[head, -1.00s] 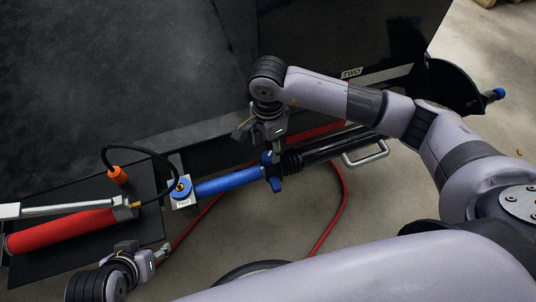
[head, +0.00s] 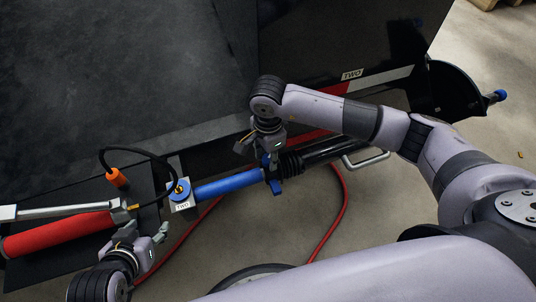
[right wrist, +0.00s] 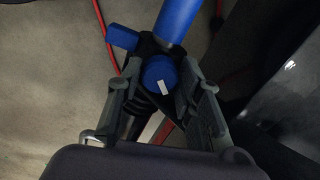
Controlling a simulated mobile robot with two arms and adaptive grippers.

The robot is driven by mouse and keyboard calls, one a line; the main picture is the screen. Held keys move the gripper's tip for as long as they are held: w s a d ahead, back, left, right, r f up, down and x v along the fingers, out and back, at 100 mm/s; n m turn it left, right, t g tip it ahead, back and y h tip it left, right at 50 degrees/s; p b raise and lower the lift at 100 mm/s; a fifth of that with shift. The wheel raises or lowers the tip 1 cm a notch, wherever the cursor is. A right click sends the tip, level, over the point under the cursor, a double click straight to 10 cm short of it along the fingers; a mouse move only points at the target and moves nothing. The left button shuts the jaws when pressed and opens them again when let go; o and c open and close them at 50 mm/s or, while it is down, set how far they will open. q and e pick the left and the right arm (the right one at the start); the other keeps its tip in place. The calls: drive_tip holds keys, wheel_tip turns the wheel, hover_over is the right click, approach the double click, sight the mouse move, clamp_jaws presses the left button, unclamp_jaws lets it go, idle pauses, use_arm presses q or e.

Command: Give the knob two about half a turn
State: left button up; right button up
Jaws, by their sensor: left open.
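A blue round knob (head: 180,190) with a brass centre sits on a light block labelled TWO, at the left end of a blue tube (head: 228,184). My left gripper (head: 148,236) is open and empty, below and left of this block. My right gripper (head: 268,156) is at the blue fitting at the tube's right end. In the right wrist view its fingers (right wrist: 160,80) stand either side of a round blue knob (right wrist: 157,70) with a white mark. Whether both fingers press on that knob cannot be told. Another blue knob (right wrist: 122,37) is left of it.
A red cylinder (head: 55,235) with a metal lever lies on a dark plate at the left. A black hose with an orange fitting (head: 116,177) arches above it. A red hose (head: 343,205) loops on the floor. A dark trailer panel (head: 340,40) with another TWO label stands behind.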

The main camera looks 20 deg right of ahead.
sight(268, 158)
drive_tip(key=c, duration=0.6)
drive_tip(key=shift+m, duration=0.7)
drive_tip(key=shift+c, duration=0.2)
drive_tip(key=o, duration=1.1)
drive_tip(key=shift+o, duration=0.2)
wheel_tip(268, 158, up, 12)
